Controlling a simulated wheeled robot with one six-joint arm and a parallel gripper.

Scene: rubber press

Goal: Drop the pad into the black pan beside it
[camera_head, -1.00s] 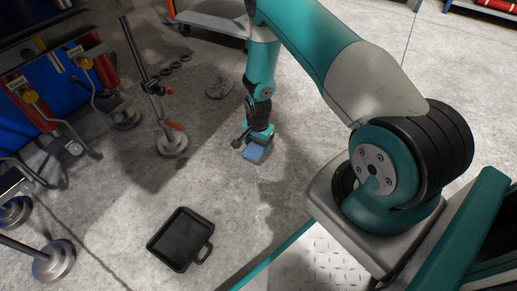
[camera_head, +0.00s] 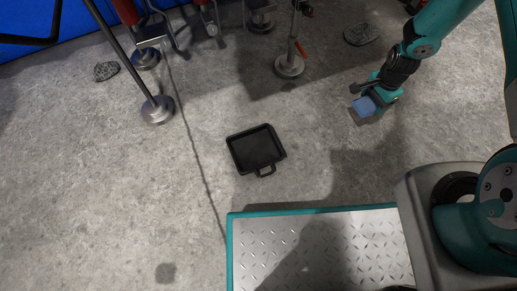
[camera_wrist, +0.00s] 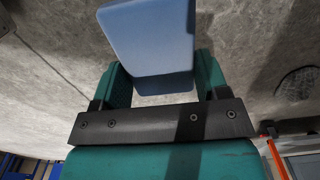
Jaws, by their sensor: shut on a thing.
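The blue pad (camera_head: 364,106) is held in my gripper (camera_head: 372,98) at the right of the head view, above the floor. In the wrist view the pad (camera_wrist: 148,38) sits between the two green fingers of my gripper (camera_wrist: 160,80), and its far end sticks out past them. The black pan (camera_head: 256,150) lies on the floor in the middle of the head view, to the left of my gripper and clearly apart from it. It looks empty, with its handle toward the bottom of the picture. The pan is not in the wrist view.
Stands with round metal bases (camera_head: 289,66) and (camera_head: 158,109) rise beyond and left of the pan. The floor between pad and pan is clear.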

